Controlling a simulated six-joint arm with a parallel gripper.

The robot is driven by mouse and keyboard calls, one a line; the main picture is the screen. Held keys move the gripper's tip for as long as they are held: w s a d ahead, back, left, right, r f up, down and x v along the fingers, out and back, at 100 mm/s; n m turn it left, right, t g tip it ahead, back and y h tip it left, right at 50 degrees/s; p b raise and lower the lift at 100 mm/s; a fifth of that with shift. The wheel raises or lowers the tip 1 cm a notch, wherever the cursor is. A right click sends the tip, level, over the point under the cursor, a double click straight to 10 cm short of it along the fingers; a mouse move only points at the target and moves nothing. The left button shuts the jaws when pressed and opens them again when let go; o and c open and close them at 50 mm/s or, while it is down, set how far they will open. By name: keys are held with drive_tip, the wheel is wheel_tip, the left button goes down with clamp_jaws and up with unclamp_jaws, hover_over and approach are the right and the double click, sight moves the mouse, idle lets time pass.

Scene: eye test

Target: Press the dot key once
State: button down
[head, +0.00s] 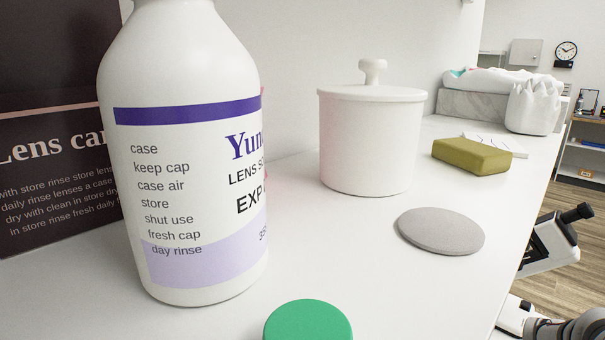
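No key, keypad or other keyed device shows in the head view, so I cannot see a dot key. My gripper is not in view either. A grey and black rounded part at the bottom right corner is cut off by the frame, and I cannot tell what it is.
On the white counter (365,270) stand a lens solution bottle (190,200), a white lidded jar (368,145), a grey disc (441,231), an olive block (471,156) and a green round cap (308,322). White black-knobbed equipment (552,243) is beyond the right edge.

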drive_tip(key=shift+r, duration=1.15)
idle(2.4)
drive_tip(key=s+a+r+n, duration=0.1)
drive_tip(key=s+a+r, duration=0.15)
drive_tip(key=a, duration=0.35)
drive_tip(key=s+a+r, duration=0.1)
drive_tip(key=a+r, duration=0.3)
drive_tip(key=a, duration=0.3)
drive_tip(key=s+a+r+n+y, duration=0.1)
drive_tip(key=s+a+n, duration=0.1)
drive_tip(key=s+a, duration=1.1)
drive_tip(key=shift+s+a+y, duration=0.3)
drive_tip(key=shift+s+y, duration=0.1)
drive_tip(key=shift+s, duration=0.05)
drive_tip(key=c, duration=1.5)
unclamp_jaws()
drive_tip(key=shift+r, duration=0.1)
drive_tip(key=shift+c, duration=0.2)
